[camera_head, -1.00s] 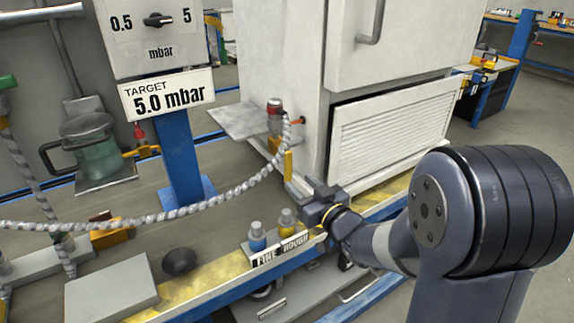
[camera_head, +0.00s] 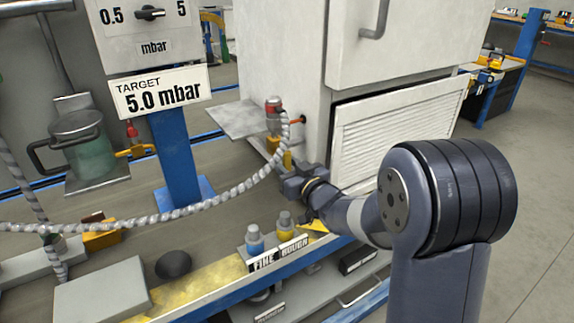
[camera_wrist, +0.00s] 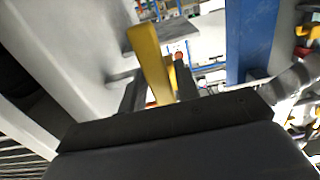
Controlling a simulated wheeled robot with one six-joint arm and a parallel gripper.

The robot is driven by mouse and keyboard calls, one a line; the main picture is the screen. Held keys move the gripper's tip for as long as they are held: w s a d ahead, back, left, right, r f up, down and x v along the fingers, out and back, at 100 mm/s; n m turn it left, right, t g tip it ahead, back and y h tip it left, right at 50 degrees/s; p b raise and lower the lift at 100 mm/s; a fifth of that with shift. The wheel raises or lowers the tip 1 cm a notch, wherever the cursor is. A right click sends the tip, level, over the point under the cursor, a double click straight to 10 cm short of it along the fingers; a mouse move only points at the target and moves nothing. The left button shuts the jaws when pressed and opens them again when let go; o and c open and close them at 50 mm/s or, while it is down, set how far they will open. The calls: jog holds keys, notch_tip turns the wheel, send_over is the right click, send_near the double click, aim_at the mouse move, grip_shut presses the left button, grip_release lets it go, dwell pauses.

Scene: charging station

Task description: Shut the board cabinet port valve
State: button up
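The port valve's yellow lever (camera_head: 287,160) points downward on the near left side of the white cabinet, below a red-topped fitting (camera_head: 273,104). In the wrist view the yellow lever (camera_wrist: 151,62) is large and stands between the two dark fingers. My gripper (camera_head: 287,173) is low beside the cabinet, at the lever's lower end. In the wrist view my gripper (camera_wrist: 160,90) has its fingers apart, one on each side of the lever, with narrow gaps showing. The exact contact is too small to tell.
A braided hose (camera_head: 200,208) runs left from the fitting. Two small bottles, blue-bodied (camera_head: 254,241) and yellow-bodied (camera_head: 284,226), stand behind the FINE/ROUGH label (camera_head: 278,253). A grey shelf plate (camera_head: 237,119) juts from the cabinet (camera_head: 285,60). The sign reads 5.0 mbar.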

grip_shut()
dwell(0.5)
jog(key=m, duration=0.1)
jog(key=m+p, duration=0.2)
jog(key=shift+s+a+r+m, duration=0.2)
jog(key=shift+s+a+m, duration=0.1)
jog(key=shift+a+m, duration=0.1)
jog(key=shift+s+a+r+m+p, duration=0.15)
jog(key=shift+a+r+m+p, duration=0.15)
jog(key=shift+m+p, duration=1.5)
jog(key=shift+s+a+r+m+p, duration=0.2)
jog(key=shift+r+m+p, duration=0.3)
jog(key=shift+m, duration=2.45)
jog(key=shift+s+a+r+m+p, duration=0.25)
jog(key=shift+m+p, duration=1)
jog(key=shift+m, duration=1.1)
jog(key=shift+w, duration=0.15)
jog(key=shift+o, duration=1.4)
grip_release()
jog(key=shift+r, duration=0.1)
